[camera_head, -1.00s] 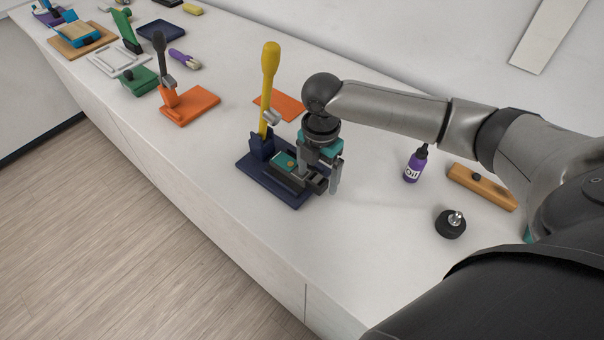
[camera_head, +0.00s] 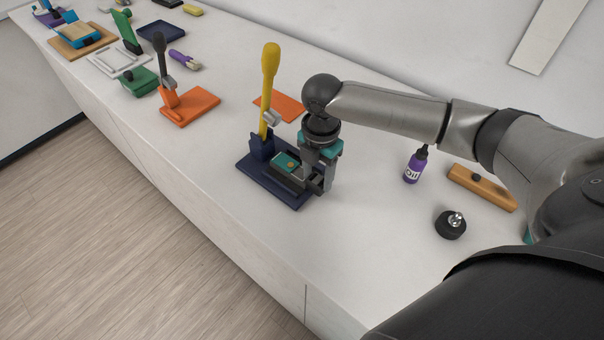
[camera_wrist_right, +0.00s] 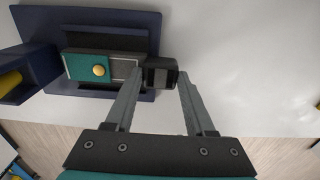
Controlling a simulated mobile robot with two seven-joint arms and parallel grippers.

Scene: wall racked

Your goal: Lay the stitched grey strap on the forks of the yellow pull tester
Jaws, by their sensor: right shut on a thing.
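A device with a yellow lever (camera_head: 269,80) stands on a navy base (camera_head: 253,176) on the bench. A teal block with a brass button (camera_head: 286,161) lies on this base; it also shows in the right wrist view (camera_wrist_right: 85,69). My right gripper (camera_head: 317,179) points down at the base's right end. Its fingers are shut on a small black block with a grey middle (camera_wrist_right: 160,78), at the end of the teal and grey part. I cannot tell whether they are joined. I cannot make out a stitched grey strap or forks. My left gripper is not in view.
A purple oil bottle (camera_head: 415,165), an orange-brown wooden block (camera_head: 482,187) and a black round knob piece (camera_head: 451,224) stand to the right. An orange-based lever tool (camera_head: 190,106) and several other tools stand to the left. The front right bench is clear.

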